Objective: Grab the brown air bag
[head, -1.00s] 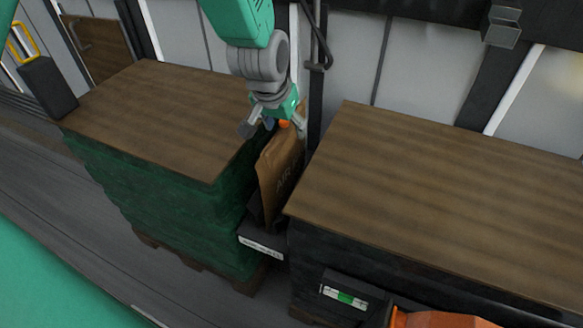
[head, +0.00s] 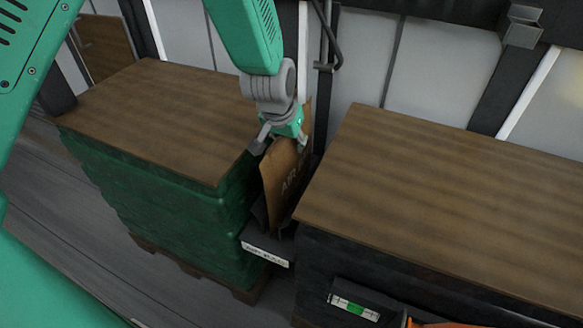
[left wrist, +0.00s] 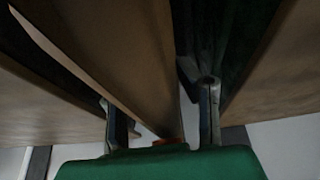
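The brown air bag (head: 284,182) stands upright in the narrow gap between two wood-topped stacks, dark lettering on its face. My left gripper (head: 279,146) is over its top edge, with one finger on each side. In the left wrist view the brown bag (left wrist: 135,55) runs between the two parted fingers of my left gripper (left wrist: 163,118). A gap shows between the bag and the right-hand finger, so the gripper looks open. Contact on the other side cannot be told. My right gripper is not in view.
A green-wrapped stack (head: 150,200) with a wooden top stands close on the left. A dark stack with a wooden top (head: 440,200) stands close on the right. A labelled dark holder (head: 266,252) is below the bag. A pipe (head: 325,80) rises behind.

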